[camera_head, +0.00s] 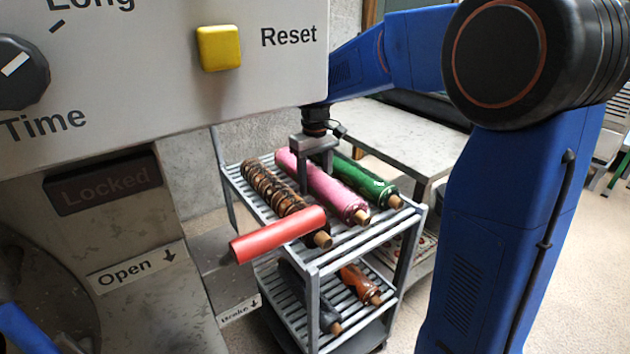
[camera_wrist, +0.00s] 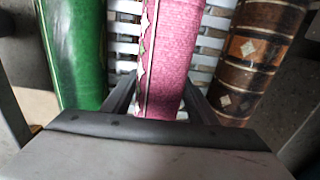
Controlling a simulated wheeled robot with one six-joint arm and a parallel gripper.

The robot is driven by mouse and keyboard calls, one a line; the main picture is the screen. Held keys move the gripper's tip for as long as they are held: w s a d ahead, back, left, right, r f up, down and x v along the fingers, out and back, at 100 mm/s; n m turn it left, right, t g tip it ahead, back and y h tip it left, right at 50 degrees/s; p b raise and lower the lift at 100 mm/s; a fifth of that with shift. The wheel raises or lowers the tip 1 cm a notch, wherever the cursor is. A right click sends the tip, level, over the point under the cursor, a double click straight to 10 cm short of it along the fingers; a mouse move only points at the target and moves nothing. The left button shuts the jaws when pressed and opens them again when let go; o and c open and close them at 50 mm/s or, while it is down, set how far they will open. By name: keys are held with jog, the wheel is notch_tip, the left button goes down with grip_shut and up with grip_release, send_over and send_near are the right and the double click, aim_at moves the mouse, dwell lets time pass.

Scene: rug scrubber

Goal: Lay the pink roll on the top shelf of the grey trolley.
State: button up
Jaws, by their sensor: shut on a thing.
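The pink roll (camera_head: 328,188) lies on the slatted top shelf of the grey trolley (camera_head: 312,260), between a brown patterned roll and a green roll. It appears to rest on the slats, though its underside is hidden. My gripper (camera_head: 312,180) is above it with its fingers down on both sides of the roll, shut on it. In the wrist view the pink roll (camera_wrist: 170,60) runs between the two fingers (camera_wrist: 160,100), with white slats showing on either side.
The brown roll (camera_head: 275,195) and the green roll (camera_head: 362,180) lie close on either side. A red cylinder (camera_head: 278,235) juts out in front of the trolley's left side. Dark and orange rolls (camera_head: 360,284) lie on the lower shelf. A grey table (camera_head: 400,140) stands behind.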

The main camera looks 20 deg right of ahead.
dwell(0.3)
jog(key=o, duration=1.6)
jog(key=shift+f, duration=0.1)
jog(key=shift+o, duration=0.2)
